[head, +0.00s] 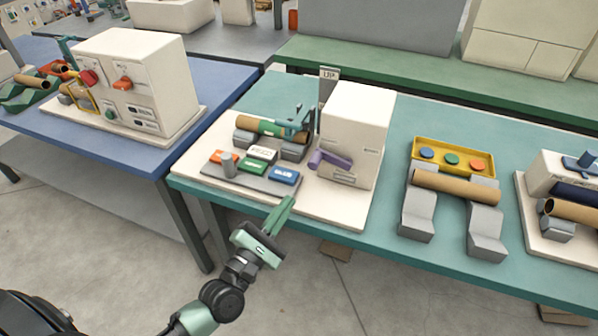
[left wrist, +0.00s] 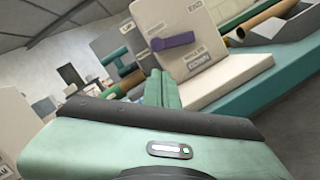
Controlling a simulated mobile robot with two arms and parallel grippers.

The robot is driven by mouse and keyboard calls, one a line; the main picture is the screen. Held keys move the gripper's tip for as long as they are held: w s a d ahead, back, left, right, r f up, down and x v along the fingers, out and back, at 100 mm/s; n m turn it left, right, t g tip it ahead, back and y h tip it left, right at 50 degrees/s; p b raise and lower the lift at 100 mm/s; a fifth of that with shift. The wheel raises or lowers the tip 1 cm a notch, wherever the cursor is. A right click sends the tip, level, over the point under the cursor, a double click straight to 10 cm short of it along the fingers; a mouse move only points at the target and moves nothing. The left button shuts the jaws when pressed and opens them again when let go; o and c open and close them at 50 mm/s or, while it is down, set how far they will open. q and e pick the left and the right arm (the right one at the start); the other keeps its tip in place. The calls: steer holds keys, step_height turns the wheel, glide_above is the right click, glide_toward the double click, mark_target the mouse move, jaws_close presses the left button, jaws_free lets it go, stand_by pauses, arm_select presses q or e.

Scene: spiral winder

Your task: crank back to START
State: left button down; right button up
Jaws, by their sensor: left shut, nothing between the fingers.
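The winder is a white box (head: 357,125) on a cream base plate on the teal table. Its purple crank handle (head: 330,159) lies nearly level on the front face, and it also shows in the left wrist view (left wrist: 172,42). An END label (left wrist: 194,7) is at the upper right of that face; I cannot make out a START label. A brown and green tube (head: 262,126) lies left of the box. My left gripper (head: 289,203) is shut and empty, in front of the base plate's front edge, apart from the handle. My right gripper is not in view.
A panel left of the box holds a blue key (head: 284,176) and other coloured keys. An UP sign (head: 329,76) stands behind. To the right, a tube (head: 455,187) rests on grey supports before a yellow tray (head: 452,143). Floor is open in front.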

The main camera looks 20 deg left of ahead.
arm_select(q)
steer(key=shift+n, duration=0.4)
steer(key=x, duration=0.3)
steer(key=p+x, duration=0.1)
steer(key=x, duration=0.2)
steer(key=p+x, duration=0.1)
steer(key=x, duration=0.3)
steer(key=shift+w+a+r, duration=0.15)
steer(key=shift+a, duration=0.2)
steer(key=shift+d+r+m+p, duration=0.2)
steer(key=shift+r+m+p, duration=0.2)
steer(key=shift+r+p, duration=0.35)
steer(key=shift+f, duration=0.1)
steer(key=shift+d+f, duration=0.1)
